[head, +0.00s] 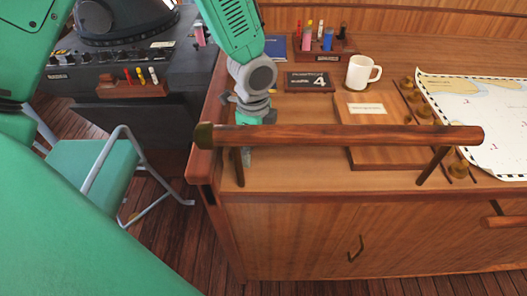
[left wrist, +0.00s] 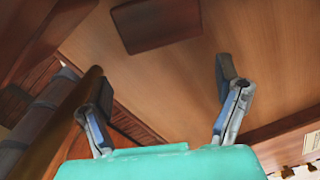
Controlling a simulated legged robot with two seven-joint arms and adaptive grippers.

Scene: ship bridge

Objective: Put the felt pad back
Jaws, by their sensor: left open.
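My left gripper (head: 247,155) reaches down over the left end of the wooden desk, behind the front rail, which partly hides its fingers. In the left wrist view, its two fingers (left wrist: 160,85) are spread wide with nothing between them. A flat, dark brown rectangular piece (left wrist: 155,22) lies on the desk beyond the fingertips, apart from them, with its top cut off by the frame. It may be the felt pad; I cannot tell for sure. I cannot pick it out in the head view. My right gripper is out of view.
A wooden rail (head: 340,136) runs along the desk front, close to the gripper. A chair (head: 90,165) stands left.

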